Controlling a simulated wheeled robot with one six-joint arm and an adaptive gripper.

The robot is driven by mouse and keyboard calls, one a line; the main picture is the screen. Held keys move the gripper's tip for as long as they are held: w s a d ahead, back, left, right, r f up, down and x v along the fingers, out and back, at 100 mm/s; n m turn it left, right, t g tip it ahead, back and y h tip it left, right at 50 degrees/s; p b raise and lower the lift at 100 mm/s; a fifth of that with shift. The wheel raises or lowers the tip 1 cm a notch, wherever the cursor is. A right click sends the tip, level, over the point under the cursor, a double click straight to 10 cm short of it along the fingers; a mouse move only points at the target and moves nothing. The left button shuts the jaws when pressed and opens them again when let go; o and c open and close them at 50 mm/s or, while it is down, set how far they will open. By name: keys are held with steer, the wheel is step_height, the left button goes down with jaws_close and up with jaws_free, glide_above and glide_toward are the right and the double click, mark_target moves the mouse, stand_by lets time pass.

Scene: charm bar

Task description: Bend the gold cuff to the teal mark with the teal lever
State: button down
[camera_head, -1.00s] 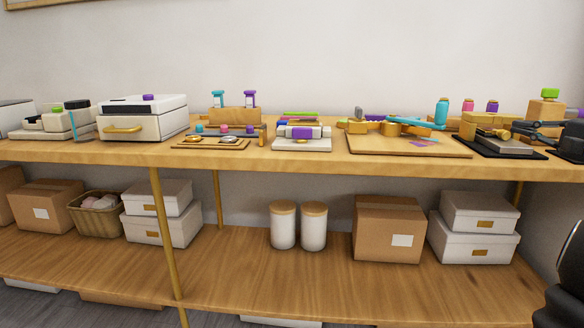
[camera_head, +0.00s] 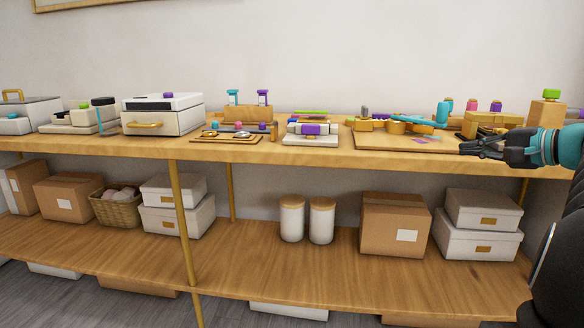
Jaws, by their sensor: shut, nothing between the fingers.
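The teal lever (camera_head: 418,122) lies roughly level across gold blocks (camera_head: 397,128) on a wooden board (camera_head: 375,140), right of centre on the counter. The gold cuff and the teal mark cannot be told apart from the other gold and teal parts at this size. My gripper (camera_head: 464,147) comes in from the right, dark with a teal band behind it. Its fingers are shut and empty, and they point left. In the picture they overlap the board's right end, to the right of the lever. Whether they touch anything there cannot be told.
Gold blocks (camera_head: 492,121) and small bottles stand behind my gripper. A white press box (camera_head: 162,117) is farther left.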

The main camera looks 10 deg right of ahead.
steer(key=a+f+n+g, duration=0.2)
steer(key=a+f+g, duration=0.25)
steer(key=a, duration=0.95)
steer(key=s+a+f+n+g+h+p, duration=0.1)
steer(key=s+a+f+n+g+h, duration=0.2)
steer(key=s+a+f, duration=0.8)
steer(key=s+a+n, duration=0.1)
steer(key=a+n, duration=0.1)
steer(key=a, duration=0.2)
steer(key=shift+s+f+n+g+p, duration=0.3)
steer(key=shift+s+f+n+g, duration=0.05)
steer(key=shift+f+n, duration=0.05)
steer(key=c, duration=1.8)
jaws_free()
steer(key=s+f+n+h, duration=0.1)
steer(key=s+f, duration=0.1)
steer(key=s+a+f+n+h, duration=0.1)
steer(key=s+f+n, duration=0.1)
steer(key=s, duration=0.1)
steer(key=s+a+f+n+h, duration=0.1)
steer(key=s+f+n, duration=0.1)
steer(key=s+f, duration=0.1)
steer(key=shift+s+a+p, duration=0.1)
steer(key=shift+s+p, duration=0.1)
steer(key=shift+p, duration=0.1)
steer(key=o, duration=0.8)
steer(key=shift+s+f, duration=0.15)
steer(key=shift+c, duration=0.6)
steer(key=shift+a, duration=0.1)
